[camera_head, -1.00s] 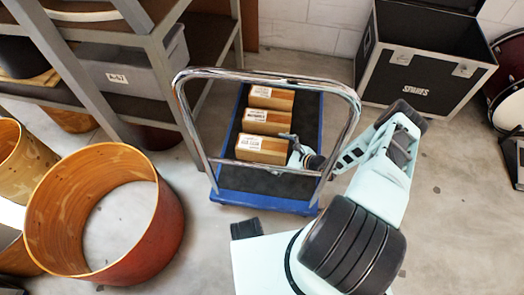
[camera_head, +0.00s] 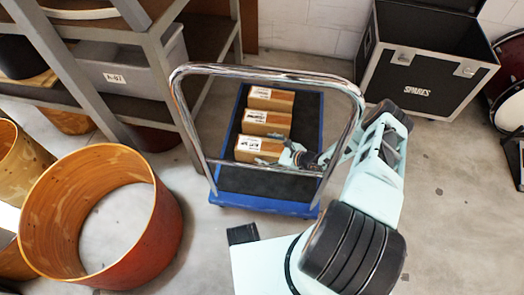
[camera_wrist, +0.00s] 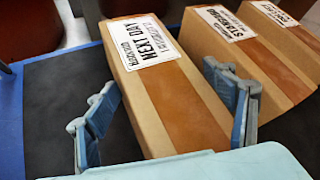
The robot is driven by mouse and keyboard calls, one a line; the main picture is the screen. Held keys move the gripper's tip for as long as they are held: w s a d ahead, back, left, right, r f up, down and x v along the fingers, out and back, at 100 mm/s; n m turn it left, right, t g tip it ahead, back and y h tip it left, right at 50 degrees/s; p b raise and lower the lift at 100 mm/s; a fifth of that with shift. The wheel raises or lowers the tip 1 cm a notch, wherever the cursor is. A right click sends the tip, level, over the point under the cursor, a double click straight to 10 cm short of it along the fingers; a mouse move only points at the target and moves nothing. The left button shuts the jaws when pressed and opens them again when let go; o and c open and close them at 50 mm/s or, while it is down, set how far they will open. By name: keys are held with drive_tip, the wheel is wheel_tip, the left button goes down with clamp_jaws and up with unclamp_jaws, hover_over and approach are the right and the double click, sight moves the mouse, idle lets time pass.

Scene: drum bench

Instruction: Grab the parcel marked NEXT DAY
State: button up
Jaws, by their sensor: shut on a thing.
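The parcel marked NEXT DAY (camera_wrist: 165,95) is a brown cardboard box with a tan band and a white label, nearest of a row of parcels in the wrist view. It is the front parcel in the head view (camera_head: 258,150). My gripper (camera_wrist: 162,80) has one blue-grey finger on each side of this parcel and is shut on it. In the head view my gripper (camera_head: 268,150) reaches in from the right. The parcel appears to rest on the trolley deck. The second parcel (camera_wrist: 235,60), marked STANDARD, stands just beyond the right finger.
A third parcel (camera_head: 271,99) stands behind. The blue trolley (camera_head: 262,206) has a chrome handle (camera_head: 262,76) arching in front of the parcels. A shelf rack (camera_head: 160,60) stands left, a black case (camera_head: 425,75) back right, and a wooden drum shell (camera_head: 160,225) front left.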

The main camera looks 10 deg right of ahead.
drive_tip(key=shift+s+a+f, duration=0.15)
drive_tip(key=shift+s, duration=0.05)
drive_tip(key=c, duration=0.7)
drive_tip(key=shift+c, duration=0.2)
drive_tip(key=shift+r, duration=0.2)
